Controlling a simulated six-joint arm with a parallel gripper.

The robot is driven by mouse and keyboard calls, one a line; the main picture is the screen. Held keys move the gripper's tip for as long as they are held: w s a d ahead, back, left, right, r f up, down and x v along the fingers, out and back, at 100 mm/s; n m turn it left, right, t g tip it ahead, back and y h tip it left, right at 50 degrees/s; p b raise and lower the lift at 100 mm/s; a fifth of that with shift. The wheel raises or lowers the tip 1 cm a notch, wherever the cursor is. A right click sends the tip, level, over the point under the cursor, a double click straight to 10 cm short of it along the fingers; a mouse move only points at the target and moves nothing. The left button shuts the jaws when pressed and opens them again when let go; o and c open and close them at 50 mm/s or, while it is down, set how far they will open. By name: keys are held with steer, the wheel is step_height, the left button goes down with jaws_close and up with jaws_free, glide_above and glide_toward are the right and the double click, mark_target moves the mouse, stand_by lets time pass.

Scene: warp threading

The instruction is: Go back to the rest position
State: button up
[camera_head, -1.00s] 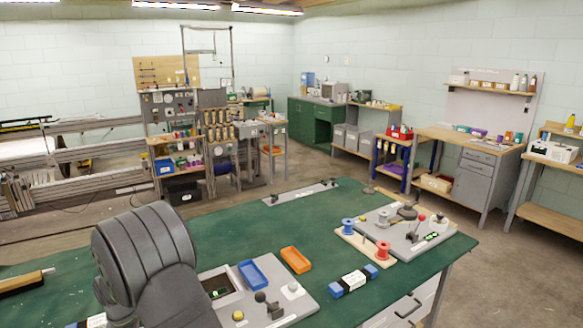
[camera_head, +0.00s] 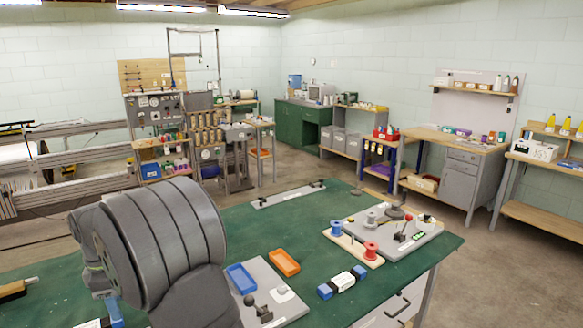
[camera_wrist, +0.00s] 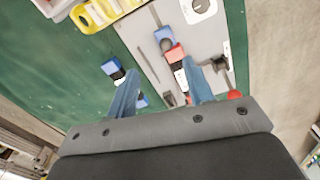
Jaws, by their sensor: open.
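My gripper (camera_wrist: 160,65) shows in the wrist view with two blue fingers spread apart. It is open, with no object clearly held between the fingers. A grey board (camera_wrist: 208,40) and small red and blue parts (camera_wrist: 173,52) lie beyond the fingers, and the fingers hide some of them. A blue, black and white block (camera_wrist: 114,69) lies by the left finger. In the head view my grey arm covers the lower left of the green table (camera_head: 250,225), and I cannot make out the fingertips clearly.
A blue tray (camera_head: 241,278), an orange tray (camera_head: 285,262) and a blue-ended block (camera_head: 342,283) lie on the table. A wooden spool rack (camera_head: 345,240) and a board with knobs (camera_head: 425,232) stand at its right. A grey bar (camera_head: 287,195) lies at the back.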

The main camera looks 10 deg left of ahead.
steer(key=s+f+m+t, duration=0.1)
steer(key=m, duration=0.1)
steer(key=s+f+m+t, duration=0.1)
steer(key=m, duration=0.1)
steer(key=shift+s+d+f+m, duration=0.2)
steer(key=shift+s+f+m, duration=0.1)
steer(key=shift+s, duration=0.1)
stand_by(0.4)
steer(key=shift+o, duration=0.5)
stand_by(3.0)
